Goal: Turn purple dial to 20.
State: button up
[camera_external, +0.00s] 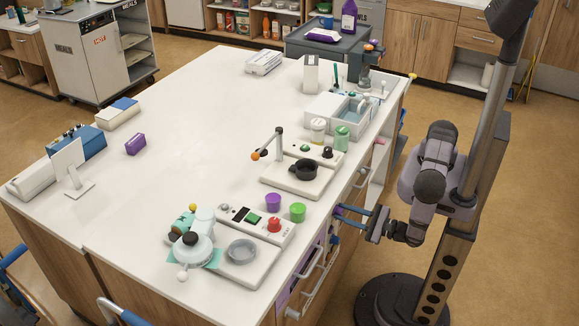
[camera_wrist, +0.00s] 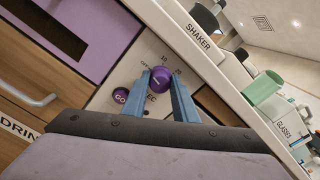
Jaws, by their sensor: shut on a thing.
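The purple dial (camera_wrist: 160,80) sits on a white panel in the wrist view, with small marks around it that seem to read OFF, 10 and 20. A light line shows on its face, but I cannot tell exactly which mark it points to. My gripper (camera_wrist: 168,82) has its two blue fingers on either side of the dial, shut on it. A round purple GO button (camera_wrist: 121,95) is just left of the dial. In the external view my gripper (camera_external: 341,212) reaches the counter's front side; the dial is hidden there.
Above the panel runs the counter edge, labelled SHAKER. A purple panel with a dark slot (camera_wrist: 55,32) and a drawer handle (camera_wrist: 35,97) lie to the left. Purple (camera_external: 273,202) and green (camera_external: 298,212) cups stand on the counter (camera_external: 200,140) near my gripper.

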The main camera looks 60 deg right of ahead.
jog(key=shift+m, duration=0.3)
jog(key=m, duration=0.3)
jog(key=shift+m+b, duration=0.3)
jog(key=shift+m, duration=0.1)
jog(key=shift+m+b, duration=0.35)
jog(key=shift+m, duration=1.85)
jog(key=o, duration=1)
jog(key=shift+o, duration=0.2)
jog(key=shift+s, duration=0.15)
